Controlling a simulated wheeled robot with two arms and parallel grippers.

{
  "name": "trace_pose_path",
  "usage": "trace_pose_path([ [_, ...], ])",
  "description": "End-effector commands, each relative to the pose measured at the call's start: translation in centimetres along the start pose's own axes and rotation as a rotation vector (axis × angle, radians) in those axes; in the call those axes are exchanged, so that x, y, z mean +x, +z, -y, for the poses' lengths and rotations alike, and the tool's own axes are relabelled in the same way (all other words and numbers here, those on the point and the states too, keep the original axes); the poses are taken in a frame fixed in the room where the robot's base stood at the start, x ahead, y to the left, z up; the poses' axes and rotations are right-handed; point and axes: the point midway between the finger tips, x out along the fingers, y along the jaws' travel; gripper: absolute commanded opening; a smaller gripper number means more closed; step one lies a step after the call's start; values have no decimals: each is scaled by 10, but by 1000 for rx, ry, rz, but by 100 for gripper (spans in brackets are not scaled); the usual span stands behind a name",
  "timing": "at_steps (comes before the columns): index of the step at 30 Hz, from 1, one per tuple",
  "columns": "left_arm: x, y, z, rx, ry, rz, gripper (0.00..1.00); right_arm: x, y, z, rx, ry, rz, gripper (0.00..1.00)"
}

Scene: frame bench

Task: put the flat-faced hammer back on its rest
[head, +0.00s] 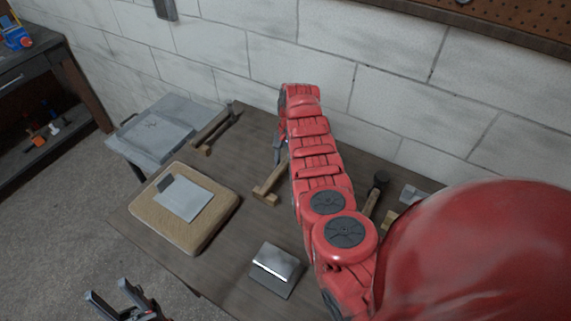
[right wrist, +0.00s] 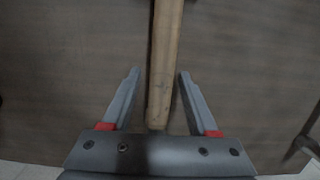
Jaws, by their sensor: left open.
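A wooden handle (right wrist: 163,75) lies between the spread fingers of my right gripper (right wrist: 160,74) in the right wrist view, with a gap on both sides. Its head is out of that view. In the head view my right arm reaches across the table and hides part of a wooden handle (head: 273,180) with a small wooden block at its near end. A hammer with a dark head (head: 380,180) lies right of the arm. Another handled tool (head: 217,127) lies at the back left by a wooden block. I cannot tell which is flat-faced. My left gripper (head: 108,291) is open and empty.
A tan pad (head: 222,220) with a metal sheet (head: 190,198) is at the table's left. A shiny metal block (head: 275,268) stands near the front edge. A grey slab (head: 160,128) is at the back left, before the white wall. Bare table (head: 245,235) lies between pad and block.

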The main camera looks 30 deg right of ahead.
Motion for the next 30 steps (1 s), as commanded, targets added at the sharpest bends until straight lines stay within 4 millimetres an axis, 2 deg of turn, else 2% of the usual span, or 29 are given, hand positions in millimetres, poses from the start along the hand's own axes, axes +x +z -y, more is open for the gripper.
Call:
trace_pose_path([
  [5, 3, -1, 0, 0, 0, 0, 50, -3, 1, 0, 0, 0, 0, 60],
  [8, -5, 1, 0, 0, 0, 0, 50, -9, 0, 1, -1, -1, -2, 60],
  [11, -15, 2, -1, 0, 0, 0, 50, -26, -1, 1, -1, -3, -4, 60],
  [16, -39, 7, -2, 0, 0, 0, 50, -69, -2, 2, -1, -8, -6, 60],
  [18, -39, 7, -2, 0, 0, 0, 50, -84, 0, 2, 0, -4, -1, 60],
  [24, -47, 8, -2, 0, 0, 0, 50, -110, 0, 1, 0, -3, 0, 60],
  [30, -50, 8, -2, 0, 0, 0, 50, -120, 0, 0, 0, 1, 1, 60],
])
